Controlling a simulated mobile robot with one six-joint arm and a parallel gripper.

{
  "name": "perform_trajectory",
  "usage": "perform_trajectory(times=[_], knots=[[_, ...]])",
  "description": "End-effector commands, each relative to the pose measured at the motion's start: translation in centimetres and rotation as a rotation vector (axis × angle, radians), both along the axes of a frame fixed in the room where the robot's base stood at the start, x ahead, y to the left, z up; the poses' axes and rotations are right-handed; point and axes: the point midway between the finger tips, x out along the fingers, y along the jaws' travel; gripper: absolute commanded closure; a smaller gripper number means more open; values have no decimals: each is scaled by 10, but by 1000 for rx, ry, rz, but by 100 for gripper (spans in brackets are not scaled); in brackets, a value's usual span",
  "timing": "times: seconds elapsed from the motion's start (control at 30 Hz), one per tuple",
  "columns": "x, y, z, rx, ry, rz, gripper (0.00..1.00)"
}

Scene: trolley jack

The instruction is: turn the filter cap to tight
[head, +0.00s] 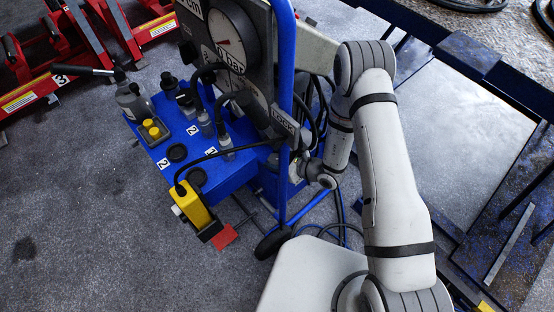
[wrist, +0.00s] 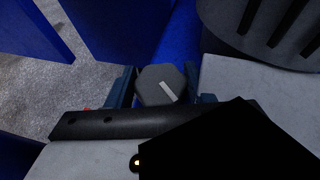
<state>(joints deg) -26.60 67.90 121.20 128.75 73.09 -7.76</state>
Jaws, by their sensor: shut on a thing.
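The filter cap (wrist: 152,88) is a dark grey, many-sided cap in the middle of the wrist view. A short pale bar on its face slants from near the middle towards the lower right. My gripper (wrist: 159,73) has one blue finger on each side of the cap and is shut on it. In the head view my gripper (head: 300,167) is low beside the blue trolley, partly behind its upright post. The cap cannot be made out there, and no tight mark can be read in either view.
The blue upright post (head: 284,110) stands close to my gripper. A pressure gauge (head: 228,38) is above. Hoses hang beside my wrist. Grey floor (head: 90,220) is open at left.

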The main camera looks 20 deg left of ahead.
Motion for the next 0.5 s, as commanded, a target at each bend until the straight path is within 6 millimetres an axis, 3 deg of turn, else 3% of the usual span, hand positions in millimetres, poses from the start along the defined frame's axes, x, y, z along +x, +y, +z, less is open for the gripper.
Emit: perform_trajectory(times=[0.07,0.1,0.33,0.5], knots=[[-7,1,-2,-3,8,15,75],[-7,1,-2,-3,9,15,50],[-4,1,-1,-2,6,10,31],[-3,0,-1,-1,3,7,31]])
